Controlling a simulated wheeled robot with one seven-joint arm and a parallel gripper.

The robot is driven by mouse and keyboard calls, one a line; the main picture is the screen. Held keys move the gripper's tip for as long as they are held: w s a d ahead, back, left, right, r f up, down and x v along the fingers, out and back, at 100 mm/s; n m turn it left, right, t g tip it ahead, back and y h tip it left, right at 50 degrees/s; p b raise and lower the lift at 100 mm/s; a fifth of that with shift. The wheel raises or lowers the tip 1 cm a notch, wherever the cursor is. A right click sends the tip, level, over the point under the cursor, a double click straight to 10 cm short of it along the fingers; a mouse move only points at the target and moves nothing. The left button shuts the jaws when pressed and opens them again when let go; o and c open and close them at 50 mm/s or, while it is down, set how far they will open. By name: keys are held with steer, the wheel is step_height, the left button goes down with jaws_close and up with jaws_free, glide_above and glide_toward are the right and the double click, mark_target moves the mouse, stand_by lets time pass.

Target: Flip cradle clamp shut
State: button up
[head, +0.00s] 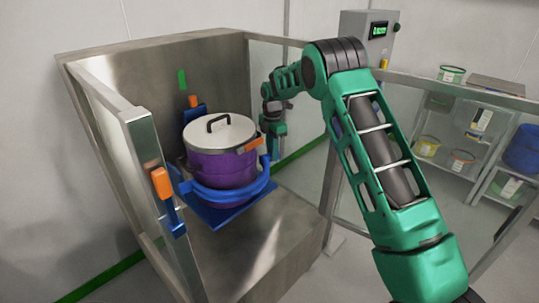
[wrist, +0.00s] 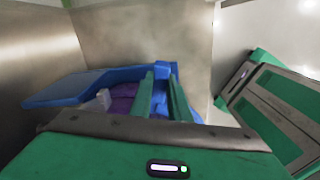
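A purple pot (head: 222,168) with a pale lid and black handle stands upright in a blue cradle (head: 215,212), whose blue band curves around the pot's front. An orange piece (head: 254,145) lies near the lid's right edge, by blue parts of the cradle; it may be part of the clamp. My gripper (head: 272,152) is beside the pot's right side, small and partly hidden in the head view. In the wrist view, its two green fingers (wrist: 163,95) are apart, with blue cradle parts (wrist: 75,88) at and beyond them. I cannot tell if they touch it.
An orange-handled blue lever (head: 162,184) is on the left steel frame post, and another orange-topped blue part (head: 193,102) is on the back wall. Steel and clear panels enclose the pot. A control box (head: 366,38) and shelves (head: 455,150) with tubs stand at right.

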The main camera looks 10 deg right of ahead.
steer(key=o, duration=0.4)
steer(key=shift+a, duration=0.15)
steer(key=shift+c, duration=0.2)
steer(key=shift+r, duration=0.15)
step_height(320, 180, up, 10)
steer(key=shift+r, duration=0.2)
steer(key=shift+w, duration=0.1)
